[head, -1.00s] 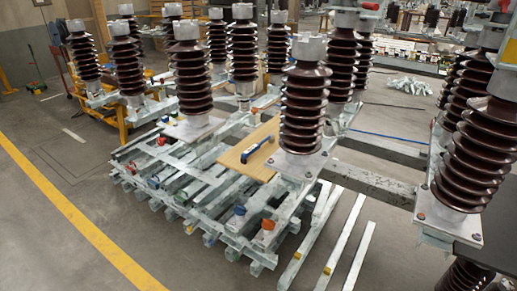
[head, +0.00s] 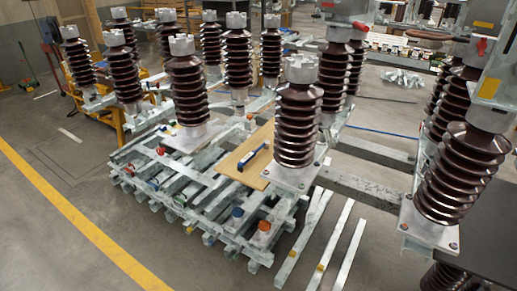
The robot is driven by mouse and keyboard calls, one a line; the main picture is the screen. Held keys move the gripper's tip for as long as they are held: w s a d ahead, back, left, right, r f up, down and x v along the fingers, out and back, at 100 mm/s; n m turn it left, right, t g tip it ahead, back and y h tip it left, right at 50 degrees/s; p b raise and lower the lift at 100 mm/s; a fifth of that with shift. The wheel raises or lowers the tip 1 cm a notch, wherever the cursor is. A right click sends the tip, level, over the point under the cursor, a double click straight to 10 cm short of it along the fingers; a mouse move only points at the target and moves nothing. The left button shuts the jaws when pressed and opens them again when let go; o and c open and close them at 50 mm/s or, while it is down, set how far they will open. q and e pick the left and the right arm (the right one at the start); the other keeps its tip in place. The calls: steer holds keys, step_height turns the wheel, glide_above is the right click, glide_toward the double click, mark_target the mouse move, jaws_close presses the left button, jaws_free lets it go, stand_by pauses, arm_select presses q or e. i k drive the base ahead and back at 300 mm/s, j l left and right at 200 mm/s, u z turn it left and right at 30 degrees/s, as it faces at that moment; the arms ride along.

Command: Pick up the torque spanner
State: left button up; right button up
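The torque spanner (head: 253,157) looks like a blue and dark tool lying on a wooden board (head: 226,164). The board rests on a stack of grey metal frames (head: 170,180) in the middle of the head view. A brown ribbed insulator (head: 297,118) stands just to the right of the spanner. Neither of my grippers shows in the head view.
Several more brown insulators (head: 187,88) stand on the frames behind and to the left. A large insulator (head: 460,172) stands at the right beside a dark surface (head: 490,235). Loose metal bars (head: 330,243) lie on the floor in front. Open floor (head: 60,235) lies to the left.

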mark_target(266, 144)
steer(key=i+j+z, duration=0.55)
steer(key=i+j, duration=0.15)
steer(key=j, duration=0.1)
